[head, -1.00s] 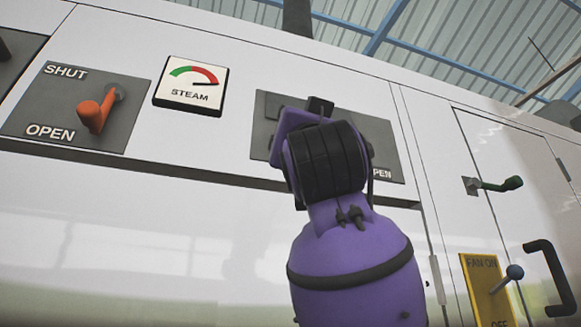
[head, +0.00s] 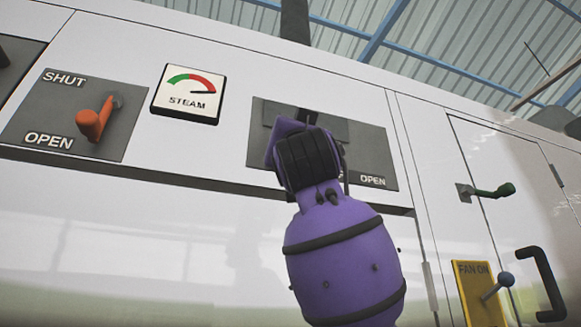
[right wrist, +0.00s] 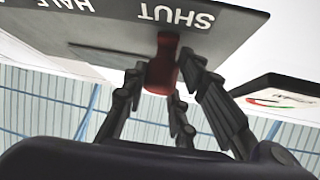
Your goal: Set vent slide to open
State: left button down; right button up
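The vent slide's grey plate (head: 365,145) is on the white machine front in the head view, with OPEN printed at its right end. The left part is behind my purple right arm. In the right wrist view the plate (right wrist: 235,35) appears upside down, with SHUT and part of HALF readable. Its red knob (right wrist: 162,68) stands at the SHUT mark. My right gripper (right wrist: 163,72) has dark fingers on both sides of the knob, very close to it; I cannot tell whether they press on it. The fingers are hidden in the head view. My left gripper is not in view.
Left of the plate are a STEAM gauge (head: 188,94) and a SHUT/OPEN plate with an orange lever (head: 95,122). To the right are a green-handled latch (head: 490,191), a yellow FAN ON switch plate (head: 474,290) and a black door handle (head: 545,280).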

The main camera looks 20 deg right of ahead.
grip_shut()
jog(key=shift+d, duration=0.15)
jog(key=d, duration=2.2)
jog(key=shift+w+d, duration=0.3)
jog(key=shift+d, duration=0.05)
jog(key=shift+r, duration=0.1)
